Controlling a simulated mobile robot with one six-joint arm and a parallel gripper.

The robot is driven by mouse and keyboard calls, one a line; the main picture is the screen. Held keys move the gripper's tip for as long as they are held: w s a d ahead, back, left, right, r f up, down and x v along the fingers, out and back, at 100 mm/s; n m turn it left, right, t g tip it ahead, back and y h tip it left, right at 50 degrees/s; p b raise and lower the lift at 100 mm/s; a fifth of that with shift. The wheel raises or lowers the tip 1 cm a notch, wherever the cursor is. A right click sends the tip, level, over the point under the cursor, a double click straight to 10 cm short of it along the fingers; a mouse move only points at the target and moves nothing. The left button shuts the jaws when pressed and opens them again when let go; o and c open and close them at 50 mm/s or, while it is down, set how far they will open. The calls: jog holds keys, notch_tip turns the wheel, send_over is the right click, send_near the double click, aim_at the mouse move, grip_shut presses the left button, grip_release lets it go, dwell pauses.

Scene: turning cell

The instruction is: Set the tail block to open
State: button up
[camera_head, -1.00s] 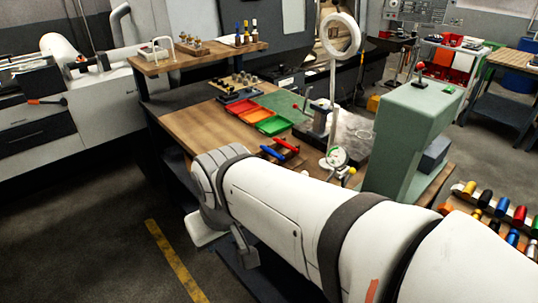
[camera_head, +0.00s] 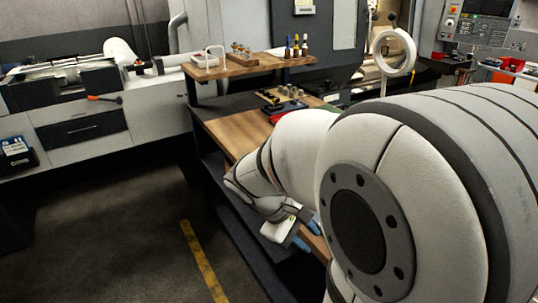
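The lathe-like machine (camera_head: 100,135) stands at the far left. On its bed are a white rounded part (camera_head: 120,51) and a grey block (camera_head: 152,66); I cannot tell for sure which part is the tail block or how it is set. An orange-handled lever (camera_head: 104,98) sticks out on the machine's front. My gripper (camera_head: 284,230) is low beside the bench's front edge, well to the right of the machine. My arm partly hides it, and I cannot make out whether its fingers are apart. Nothing is seen held in it.
Small tools and bottles stand on the shelf. A ring lamp (camera_head: 394,52) rises behind my arm. Dark floor with a yellow line (camera_head: 205,262) is free at left.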

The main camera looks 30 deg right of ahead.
jog(key=w+d+f+n+h, duration=0.2)
jog(key=w+d+n+h, duration=0.1)
jog(key=w+d+n, duration=0.1)
jog(key=w+d+f+n+h+b, duration=0.1)
jog(key=w+d+f+n+h, duration=0.1)
jog(key=w+d+n+h, duration=0.2)
jog(key=w+d+f+n+h+b, duration=0.1)
jog(key=w+d+f+n+h, duration=0.1)
jog(key=w+d+n+h, duration=0.2)
jog(key=shift+d+f+t, duration=0.2)
jog(key=shift+d, duration=0.7)
jog(key=shift+d+f+t, duration=0.2)
jog(key=shift+d, duration=0.65)
jog(key=d, duration=0.2)
jog(key=d+p, duration=0.1)
jog(key=d, duration=0.2)
jog(key=d+p, duration=0.1)
jog(key=d, duration=0.1)
jog(key=shift+s+d, duration=0.35)
jog(key=shift+s, duration=0.05)
grip_shut()
